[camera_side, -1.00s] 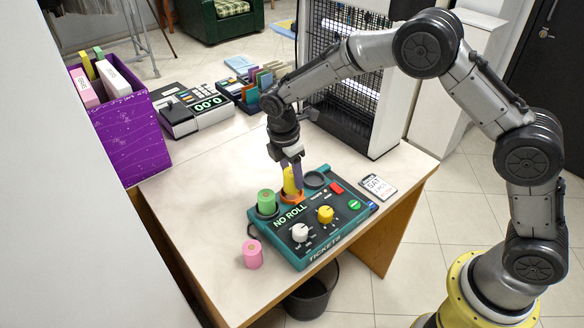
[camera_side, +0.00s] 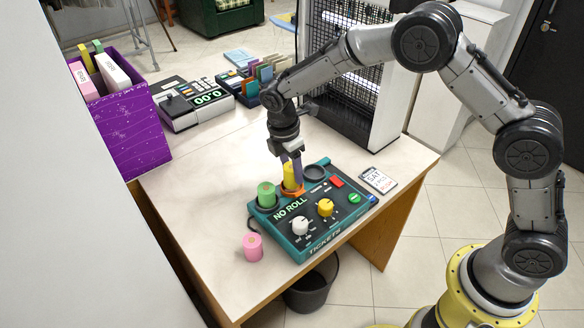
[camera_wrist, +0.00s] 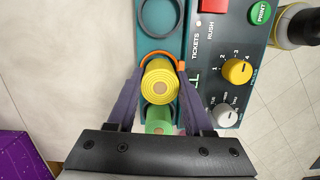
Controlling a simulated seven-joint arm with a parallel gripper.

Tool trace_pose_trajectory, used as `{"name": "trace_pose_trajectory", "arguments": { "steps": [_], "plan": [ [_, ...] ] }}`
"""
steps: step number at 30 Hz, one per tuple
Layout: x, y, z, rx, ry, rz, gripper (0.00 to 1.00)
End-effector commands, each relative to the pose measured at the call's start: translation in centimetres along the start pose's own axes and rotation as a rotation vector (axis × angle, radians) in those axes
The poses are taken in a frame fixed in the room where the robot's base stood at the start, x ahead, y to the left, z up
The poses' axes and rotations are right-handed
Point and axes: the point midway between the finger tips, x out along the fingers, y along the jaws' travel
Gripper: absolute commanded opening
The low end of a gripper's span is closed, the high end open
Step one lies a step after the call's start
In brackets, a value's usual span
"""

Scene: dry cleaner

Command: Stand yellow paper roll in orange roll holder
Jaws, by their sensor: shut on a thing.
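The yellow paper roll (camera_side: 289,174) is upright between the purple fingers of my gripper (camera_side: 292,172), which is shut on it. Its round end faces the camera in the wrist view (camera_wrist: 160,86), with my gripper's fingers (camera_wrist: 158,92) on both sides. The orange roll holder (camera_side: 294,193) is a ring on the teal ticket machine, at the roll's lower end. In the wrist view the orange rim (camera_wrist: 166,56) shows beyond the roll's upper edge; the rest is hidden. The roll's foot appears within the ring, but I cannot tell whether it rests on the bottom.
A green roll (camera_side: 266,194) stands in the neighbouring holder, close to my gripper. An empty dark holder (camera_side: 317,170) is on the other side. The teal machine (camera_side: 322,228) has knobs and buttons. A pink roll (camera_side: 253,247) stands on the table, whose left front is clear.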

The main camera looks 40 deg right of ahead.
Motion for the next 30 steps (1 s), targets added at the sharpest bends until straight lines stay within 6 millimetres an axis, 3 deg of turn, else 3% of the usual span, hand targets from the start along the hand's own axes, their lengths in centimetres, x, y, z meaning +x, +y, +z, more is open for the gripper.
{"name": "trace_pose_trajectory", "arguments": {
  "steps": [30],
  "plan": [
    [0.92,0.01,-0.14,0.000,0.000,0.001,0.00]
  ]
}}
